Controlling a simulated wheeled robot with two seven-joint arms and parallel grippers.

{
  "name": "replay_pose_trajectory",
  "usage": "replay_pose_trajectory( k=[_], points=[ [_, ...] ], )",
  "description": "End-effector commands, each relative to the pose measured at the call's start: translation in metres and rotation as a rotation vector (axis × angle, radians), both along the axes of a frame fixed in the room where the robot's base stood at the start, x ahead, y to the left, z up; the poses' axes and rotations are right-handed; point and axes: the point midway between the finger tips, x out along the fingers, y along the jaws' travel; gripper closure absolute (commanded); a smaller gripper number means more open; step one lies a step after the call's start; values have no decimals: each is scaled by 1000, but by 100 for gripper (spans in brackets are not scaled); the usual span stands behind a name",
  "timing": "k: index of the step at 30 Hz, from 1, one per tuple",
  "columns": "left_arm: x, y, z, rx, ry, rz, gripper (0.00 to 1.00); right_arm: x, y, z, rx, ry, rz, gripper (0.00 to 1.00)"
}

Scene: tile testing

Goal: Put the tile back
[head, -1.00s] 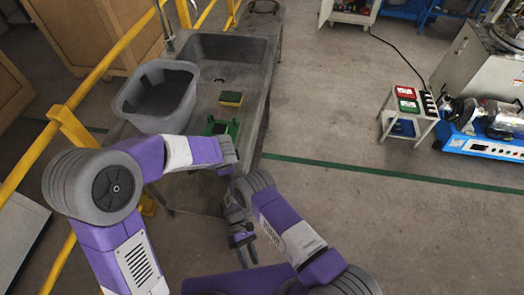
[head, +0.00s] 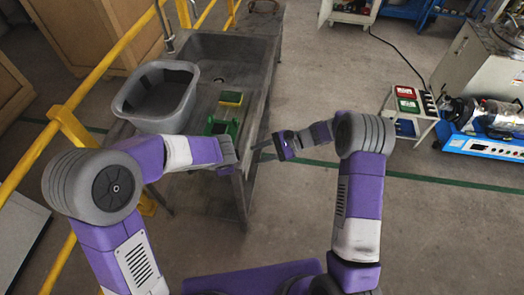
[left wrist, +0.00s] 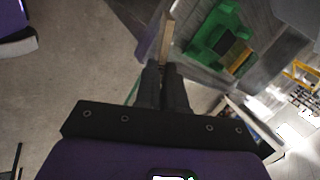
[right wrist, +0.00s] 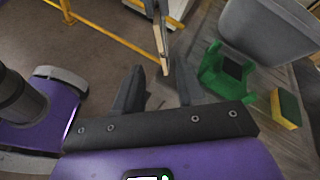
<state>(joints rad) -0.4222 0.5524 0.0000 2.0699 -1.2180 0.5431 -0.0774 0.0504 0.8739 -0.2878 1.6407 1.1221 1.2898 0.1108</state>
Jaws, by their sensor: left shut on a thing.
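The tile (left wrist: 167,38) shows nearly edge-on, as a thin brown strip, at the tips of my left gripper (left wrist: 162,68), which is shut on it. In the right wrist view the tile (right wrist: 162,42) stands ahead of my right gripper (right wrist: 158,92), which is open and empty with its fingers spread. In the head view my right gripper (head: 264,150) points left toward the left hand, beside the sink unit's edge. The tile is hard to make out there. A green stand (head: 222,127) with a dark middle sits on the counter, beyond the left gripper; it also shows in the right wrist view (right wrist: 225,75).
A grey tub (head: 155,122) stands on the sink unit (head: 262,85), left of the basin. A yellow and green sponge (head: 231,98) lies behind the stand. A yellow railing (head: 85,90) runs along the left. A small table with red and green boxes (head: 407,98) stands right.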

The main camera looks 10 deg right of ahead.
Motion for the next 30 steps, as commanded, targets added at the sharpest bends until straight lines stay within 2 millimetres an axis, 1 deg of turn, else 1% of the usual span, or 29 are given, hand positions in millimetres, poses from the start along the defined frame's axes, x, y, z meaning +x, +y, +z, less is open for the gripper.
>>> replay_pose_trajectory(
  k=[2,5,8,15,21,25,30],
  points=[
    [0,0,0,-1,-1,0,100,2,-1,4,6,2,-20,61],
    [0,0,0,-1,-1,0,100,3,6,2,9,4,-26,61],
    [0,0,0,-1,-1,0,100,3,20,-3,9,6,-23,61],
    [0,0,0,-1,-1,0,100,4,64,-19,8,5,-19,61],
    [0,0,0,-1,-1,0,100,6,93,-30,7,3,-20,61],
    [0,0,0,-1,-1,0,100,6,104,-34,6,3,-22,61],
    [0,0,0,-1,-1,0,100,7,109,-36,6,2,-23,61]
  ],
)
